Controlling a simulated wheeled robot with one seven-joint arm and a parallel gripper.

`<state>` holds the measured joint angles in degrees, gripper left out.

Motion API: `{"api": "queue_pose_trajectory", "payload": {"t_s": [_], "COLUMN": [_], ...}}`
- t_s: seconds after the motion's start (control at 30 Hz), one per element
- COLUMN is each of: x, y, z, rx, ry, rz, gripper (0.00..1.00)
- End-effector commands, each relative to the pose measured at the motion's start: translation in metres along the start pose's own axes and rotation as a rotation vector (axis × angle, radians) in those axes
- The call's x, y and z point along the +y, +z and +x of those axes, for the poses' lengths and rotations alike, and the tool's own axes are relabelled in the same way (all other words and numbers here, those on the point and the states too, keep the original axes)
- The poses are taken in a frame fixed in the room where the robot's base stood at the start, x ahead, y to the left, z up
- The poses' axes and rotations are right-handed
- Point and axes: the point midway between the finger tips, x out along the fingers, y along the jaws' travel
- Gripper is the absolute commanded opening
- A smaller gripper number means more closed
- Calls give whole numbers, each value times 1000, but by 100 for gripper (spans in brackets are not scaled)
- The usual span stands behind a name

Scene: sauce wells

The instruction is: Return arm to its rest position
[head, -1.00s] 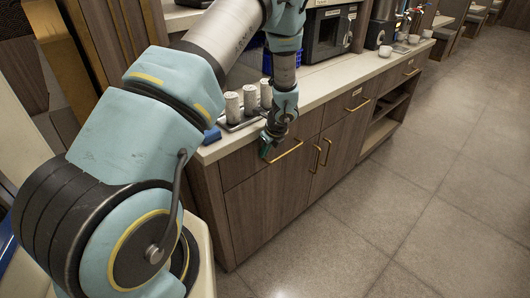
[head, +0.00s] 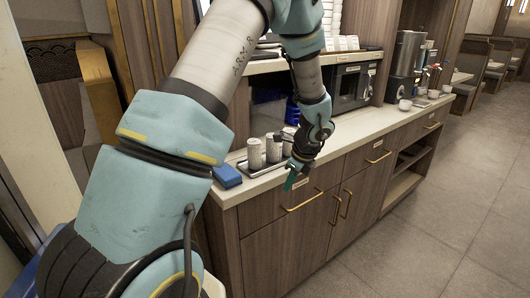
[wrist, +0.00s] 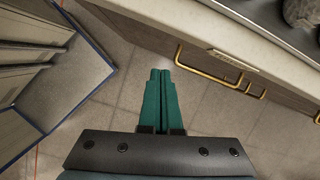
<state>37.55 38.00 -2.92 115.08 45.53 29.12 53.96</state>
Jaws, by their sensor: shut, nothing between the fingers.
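My gripper (head: 291,181) hangs in front of the counter edge, over the upper drawer front, in the head view. Its green fingers are pressed together with nothing between them, as the wrist view (wrist: 160,75) shows. My arm fills the left and middle of the head view, bent at the elbow, its last part pointing down. The wrist view looks down past the fingers to the tiled floor.
The counter (head: 350,130) carries a tray of several grey canisters (head: 274,148), a blue block (head: 227,176), an oven (head: 352,87) and cups. Brass handles (head: 302,201) stick out from the wooden cabinet close to my gripper. The tiled floor (head: 440,240) on the right is clear.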

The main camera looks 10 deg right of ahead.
Motion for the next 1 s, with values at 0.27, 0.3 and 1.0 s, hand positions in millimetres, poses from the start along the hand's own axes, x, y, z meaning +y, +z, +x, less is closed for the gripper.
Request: {"api": "queue_pose_trajectory", "payload": {"t_s": [0.27, 0.3, 1.0], "x": [133, 152, 244], "y": [97, 103, 112], "z": [-60, -67, -102], "rx": [104, 116, 179], "ry": [128, 147, 253], "rz": [-1156, -1323, -2241], "gripper": [0, 0, 0]}}
